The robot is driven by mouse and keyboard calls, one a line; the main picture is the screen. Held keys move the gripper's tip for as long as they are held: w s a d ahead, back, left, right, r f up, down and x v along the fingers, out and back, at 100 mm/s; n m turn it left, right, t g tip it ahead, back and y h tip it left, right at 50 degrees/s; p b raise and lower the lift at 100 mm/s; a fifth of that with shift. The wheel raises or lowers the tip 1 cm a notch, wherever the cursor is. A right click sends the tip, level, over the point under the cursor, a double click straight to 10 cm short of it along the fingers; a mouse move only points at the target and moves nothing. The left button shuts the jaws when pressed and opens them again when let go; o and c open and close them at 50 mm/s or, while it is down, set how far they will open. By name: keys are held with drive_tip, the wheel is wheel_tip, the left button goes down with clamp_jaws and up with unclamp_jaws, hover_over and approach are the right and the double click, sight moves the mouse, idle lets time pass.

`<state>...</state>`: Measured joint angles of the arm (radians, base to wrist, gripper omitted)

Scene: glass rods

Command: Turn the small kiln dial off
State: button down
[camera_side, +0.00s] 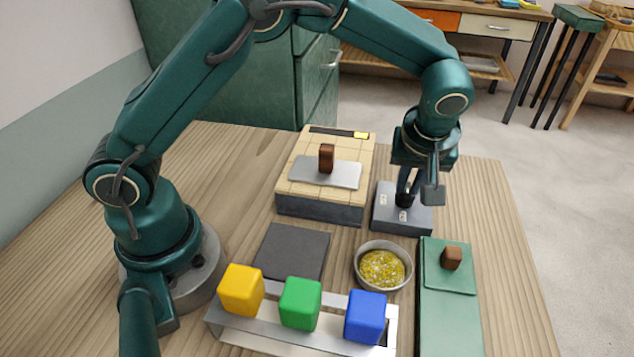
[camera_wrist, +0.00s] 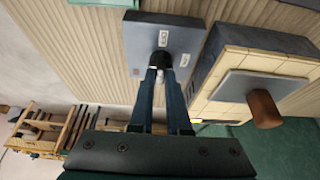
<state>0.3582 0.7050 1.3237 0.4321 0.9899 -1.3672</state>
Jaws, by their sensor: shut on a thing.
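The kiln dial (camera_wrist: 161,60) is a small dark knob on a grey control box (camera_side: 386,217) with white labels, right of the kiln. My gripper (camera_side: 405,198) points down over the box, and its fingers are closed on the dial. In the wrist view my gripper's fingers (camera_wrist: 163,72) meet at the dial, between two white labels. The fingers hide most of the dial, so its pointer position cannot be told. The small kiln (camera_side: 290,205) is a tan brick block on a dark base, with a grey lid (camera_side: 345,176) and a brown handle on top.
A bowl of yellow bits (camera_side: 382,268) stands just in front of the control box. A rack (camera_side: 265,334) with yellow, green and blue blocks is at the front. A dark square pad (camera_side: 291,250) lies left of the bowl. A green case (camera_side: 440,325) with a brown knob is at right.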

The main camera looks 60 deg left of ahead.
idle(0.4)
drive_tip(key=c, duration=0.9)
unclamp_jaws()
drive_tip(key=v, duration=0.5)
drive_tip(key=shift+r, duration=0.1)
